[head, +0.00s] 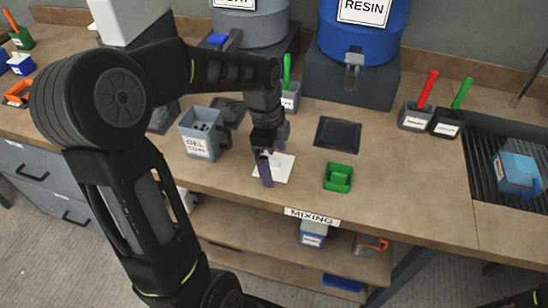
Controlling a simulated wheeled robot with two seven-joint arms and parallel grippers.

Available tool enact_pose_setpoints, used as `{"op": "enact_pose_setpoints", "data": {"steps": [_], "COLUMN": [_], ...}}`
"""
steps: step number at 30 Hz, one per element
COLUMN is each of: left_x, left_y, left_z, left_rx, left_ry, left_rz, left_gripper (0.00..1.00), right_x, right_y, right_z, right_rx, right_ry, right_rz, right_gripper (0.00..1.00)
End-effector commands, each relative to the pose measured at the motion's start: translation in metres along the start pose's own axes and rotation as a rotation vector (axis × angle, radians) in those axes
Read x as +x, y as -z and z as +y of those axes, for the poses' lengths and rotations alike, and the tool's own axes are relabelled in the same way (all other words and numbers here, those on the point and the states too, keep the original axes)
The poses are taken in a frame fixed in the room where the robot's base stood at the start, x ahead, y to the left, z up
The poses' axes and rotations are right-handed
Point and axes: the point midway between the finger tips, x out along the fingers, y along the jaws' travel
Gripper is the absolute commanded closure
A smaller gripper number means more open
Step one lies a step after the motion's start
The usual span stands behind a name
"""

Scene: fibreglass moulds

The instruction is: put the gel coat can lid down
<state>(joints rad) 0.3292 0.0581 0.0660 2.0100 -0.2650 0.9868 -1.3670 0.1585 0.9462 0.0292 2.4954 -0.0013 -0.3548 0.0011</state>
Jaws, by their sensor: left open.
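The gel coat can (201,136) is a grey square container with a white label, standing on the bench left of my left gripper. Its top looks open, with small rounded shapes showing inside. My left gripper (274,154) has purple fingers and is open, reaching down over a flat white square (281,172) on the bench. The gripper partly hides the white square, and I cannot tell whether it is the lid. Nothing shows clearly held between the fingers. My right gripper is not in view.
A dark square tray (337,134) and a green tray (338,177) lie right of the gripper. The blue resin drum (363,35) stands behind on a dark block. Grey pots (415,117) with coloured handles stand right. The bench front edge has a MIXING label (312,216).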

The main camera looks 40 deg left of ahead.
Motion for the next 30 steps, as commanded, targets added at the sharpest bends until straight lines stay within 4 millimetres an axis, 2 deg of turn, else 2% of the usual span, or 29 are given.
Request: {"op": "enact_pose_setpoints", "data": {"steps": [5,11,24,30], "left_x": [-0.001,-0.015,-0.101,-0.121], "left_y": [0.0,0.0,0.001,0.001], "left_z": [0.0,-0.001,-0.001,0.0], "left_rx": [0.0,-0.001,0.001,0.001], "left_ry": [0.0,0.004,0.004,0.0], "left_rz": [0.0,0.0,0.001,0.0], "left_gripper": [0.0,0.0,0.0,0.0], "right_x": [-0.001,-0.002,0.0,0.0], "right_y": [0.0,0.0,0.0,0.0], "right_z": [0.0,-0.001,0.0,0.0], "right_rx": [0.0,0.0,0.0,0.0], "right_ry": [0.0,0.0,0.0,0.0], "right_rz": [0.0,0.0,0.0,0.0], "right_gripper": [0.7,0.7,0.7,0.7]}}
